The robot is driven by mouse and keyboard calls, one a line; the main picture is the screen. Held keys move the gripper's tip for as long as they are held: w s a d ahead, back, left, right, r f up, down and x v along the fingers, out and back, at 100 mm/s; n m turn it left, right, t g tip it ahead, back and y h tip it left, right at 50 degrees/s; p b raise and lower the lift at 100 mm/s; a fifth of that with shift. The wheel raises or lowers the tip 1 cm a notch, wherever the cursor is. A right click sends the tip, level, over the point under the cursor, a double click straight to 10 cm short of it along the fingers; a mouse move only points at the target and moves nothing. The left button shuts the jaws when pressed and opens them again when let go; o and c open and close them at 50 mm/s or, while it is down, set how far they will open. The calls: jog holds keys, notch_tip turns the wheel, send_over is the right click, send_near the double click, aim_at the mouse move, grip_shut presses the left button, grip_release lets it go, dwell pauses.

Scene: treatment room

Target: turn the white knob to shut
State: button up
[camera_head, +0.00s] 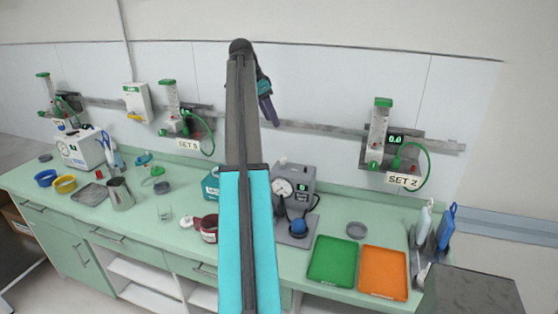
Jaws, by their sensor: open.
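I cannot pick out a white knob for certain. Three flowmeters with green tops hang on the wall rail: one at far left (45,90), one at left centre (172,97) and one at right (379,125). The right one has a green knob at its foot, a green hose, a display and a "SET 2" label (403,181). My gripper (267,103) is open, small and partly hidden behind my arm. It appears in front of the wall near the rail, between the left-centre and right flowmeters, and looks empty. My arm hides part of the wall and counter.
A grey gauge device (303,178) stands on the green counter behind my arm. A green tray (333,261) and an orange tray (384,272) lie at right. A metal jug (120,194), bowls and a white machine (80,150) stand at left.

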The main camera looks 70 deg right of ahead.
aim_at(283, 158)
jog(key=shift+w+a+f+b, duration=0.1)
jog(key=shift+w+f+b, duration=0.05)
jog(key=shift+f+b, duration=0.9)
jog(key=shift+w+f+b, duration=0.15)
jog(key=shift+f+b, duration=0.6)
jog(key=shift+f, duration=0.45)
jog(key=shift+p+x, duration=2.05)
jog(key=shift+x, duration=4.85)
